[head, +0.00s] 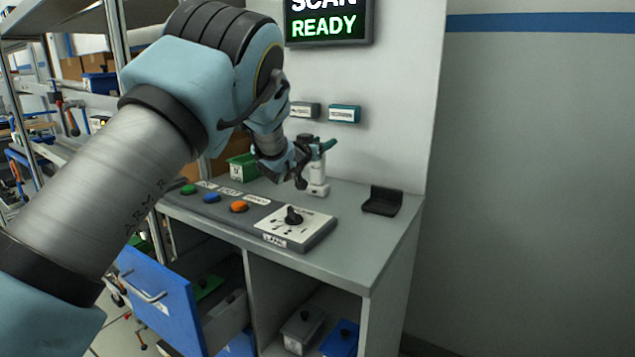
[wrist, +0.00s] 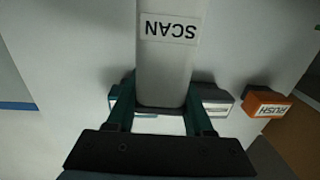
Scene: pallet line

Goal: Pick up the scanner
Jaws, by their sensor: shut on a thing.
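The scanner is a pale grey-white device with a "SCAN" label. In the wrist view the scanner (wrist: 165,62) fills the space between the two teal fingers, its label upside down. My gripper (wrist: 162,110) is shut on it. In the head view the scanner (head: 318,179) shows as a small pale upright shape at the back of the grey counter. My gripper (head: 320,150) is at its upper part, partly hidden behind my wrist. Whether its lower end touches the counter is hard to tell.
A black cradle-like stand (head: 382,201) sits empty on the counter's right. A control panel (head: 288,226) with coloured buttons and a knob lies in front. A green bin (head: 243,167) stands behind. A blue drawer (head: 160,301) is open below. The wall screen (head: 330,24) reads "SCAN READY".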

